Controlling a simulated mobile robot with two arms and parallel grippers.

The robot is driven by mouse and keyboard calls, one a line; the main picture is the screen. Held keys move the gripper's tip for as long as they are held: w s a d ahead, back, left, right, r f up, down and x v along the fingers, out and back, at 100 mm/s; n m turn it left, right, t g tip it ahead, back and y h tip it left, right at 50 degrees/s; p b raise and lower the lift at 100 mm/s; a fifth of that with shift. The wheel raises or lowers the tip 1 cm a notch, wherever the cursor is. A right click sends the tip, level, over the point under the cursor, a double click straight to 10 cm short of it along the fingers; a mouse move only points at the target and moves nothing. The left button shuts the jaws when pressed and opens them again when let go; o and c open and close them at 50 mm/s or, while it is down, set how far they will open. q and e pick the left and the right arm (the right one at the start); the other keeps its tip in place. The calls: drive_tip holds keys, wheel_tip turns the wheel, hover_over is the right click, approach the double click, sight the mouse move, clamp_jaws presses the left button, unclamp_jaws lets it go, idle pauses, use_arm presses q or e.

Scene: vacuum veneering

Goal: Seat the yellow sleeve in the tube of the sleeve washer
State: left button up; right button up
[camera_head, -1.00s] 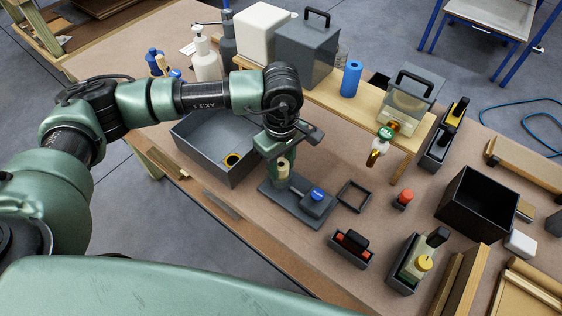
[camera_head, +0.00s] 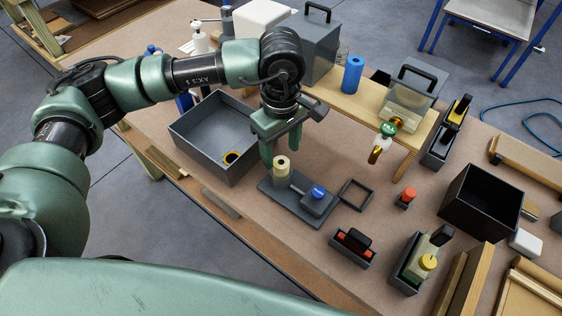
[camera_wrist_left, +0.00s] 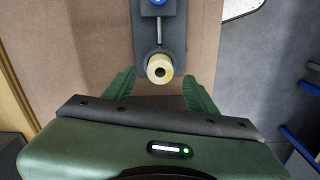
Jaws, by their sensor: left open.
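The pale yellow sleeve (camera_head: 281,168) stands upright at the left end of the sleeve washer, which has a dark flat base (camera_head: 296,207) and a blue-topped block (camera_head: 317,196). In the left wrist view the sleeve (camera_wrist_left: 159,68) shows from above as a round end with a dark hole. The tube is hidden by the sleeve, so I cannot tell how deep the sleeve sits. My left gripper (camera_head: 282,147) is open and empty just above the sleeve. In the left wrist view its fingers (camera_wrist_left: 159,79) are apart on either side, clear of the sleeve. My right gripper is not in view.
A wooden shelf (camera_head: 335,87) with several items is behind. A red-marked block (camera_head: 352,247) stands in front on the right.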

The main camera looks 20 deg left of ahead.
use_arm(q)
wheel_tip(320, 180, up, 7)
drive_tip(key=b, duration=0.1)
drive_tip(key=shift+b, duration=0.35)
idle(0.3)
